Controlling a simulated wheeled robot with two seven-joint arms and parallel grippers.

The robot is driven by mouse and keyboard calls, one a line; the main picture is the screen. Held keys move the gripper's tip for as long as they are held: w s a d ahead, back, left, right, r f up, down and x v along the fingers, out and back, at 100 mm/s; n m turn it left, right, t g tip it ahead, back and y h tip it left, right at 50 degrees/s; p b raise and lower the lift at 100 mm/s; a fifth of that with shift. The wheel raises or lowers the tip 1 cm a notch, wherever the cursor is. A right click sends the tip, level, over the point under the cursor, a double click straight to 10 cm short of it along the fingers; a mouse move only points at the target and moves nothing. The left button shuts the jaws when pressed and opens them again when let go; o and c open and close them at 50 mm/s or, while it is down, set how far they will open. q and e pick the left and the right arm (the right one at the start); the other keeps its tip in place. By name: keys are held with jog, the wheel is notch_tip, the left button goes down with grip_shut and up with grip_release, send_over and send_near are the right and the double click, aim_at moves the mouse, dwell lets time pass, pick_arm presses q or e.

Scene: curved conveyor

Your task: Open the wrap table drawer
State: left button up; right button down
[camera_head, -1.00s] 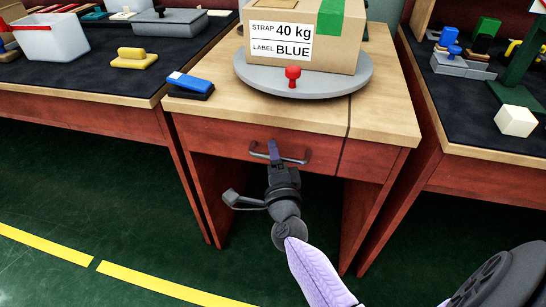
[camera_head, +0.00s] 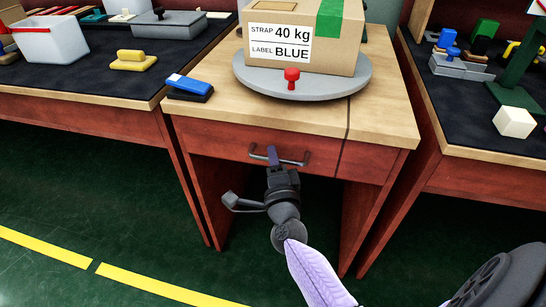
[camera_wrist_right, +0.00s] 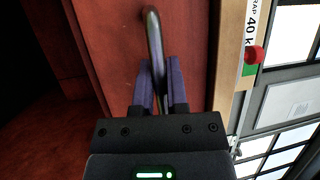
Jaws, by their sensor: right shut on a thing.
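The wrap table drawer (camera_head: 215,138) has a reddish wood front under the light wooden tabletop, and its front looks flush with the table. A grey bar handle (camera_head: 300,160) is fixed to it. My right gripper (camera_head: 273,156) is shut on the handle near its middle. In the right wrist view the handle (camera_wrist_right: 153,35) runs down between the two purple-grey fingers of my right gripper (camera_wrist_right: 160,88), against the red drawer front (camera_wrist_right: 110,40). My left gripper is not in view.
A cardboard box (camera_head: 300,45) labelled "STRAP 40 kg, LABEL BLUE" stands on a grey turntable (camera_head: 250,78) with a red knob (camera_head: 292,74). A blue and black tool (camera_head: 190,85) lies at the table's left edge. Side tables flank it. Green floor (camera_head: 130,200) in front is clear.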

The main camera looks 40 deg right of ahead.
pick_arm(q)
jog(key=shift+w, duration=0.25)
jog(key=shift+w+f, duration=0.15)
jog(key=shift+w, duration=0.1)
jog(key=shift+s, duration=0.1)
pick_arm(e)
jog(key=shift+a, duration=0.1)
